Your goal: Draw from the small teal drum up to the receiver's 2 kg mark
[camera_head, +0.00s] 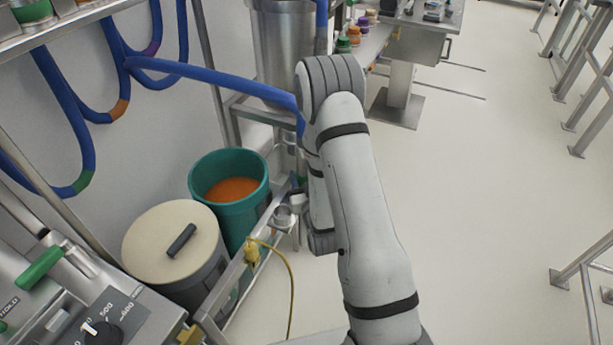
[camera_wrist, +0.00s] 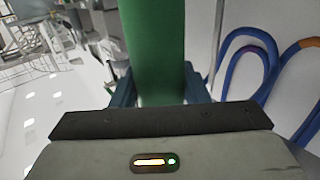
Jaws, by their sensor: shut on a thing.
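The teal drum (camera_head: 258,200) stands open on the floor at the left of my arm, with orange material (camera_head: 232,189) inside. A tall steel vessel (camera_head: 283,50), perhaps the receiver, stands at the top centre; no 2 kg mark is readable. In the wrist view, my gripper (camera_wrist: 158,95) is shut on a thick green tube (camera_wrist: 155,45), one dark blue finger on each side. The tube's ends are out of view. In the head view my arm hides the gripper. A blue hose (camera_head: 215,77) runs from the left to behind my arm.
A drum with a cream lid (camera_head: 150,240) stands next to the teal one. A panel with a dial (camera_head: 103,333) and a green handle (camera_head: 40,267) is at the lower left. A steel rail with a yellow cable (camera_head: 290,285) borders the drums.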

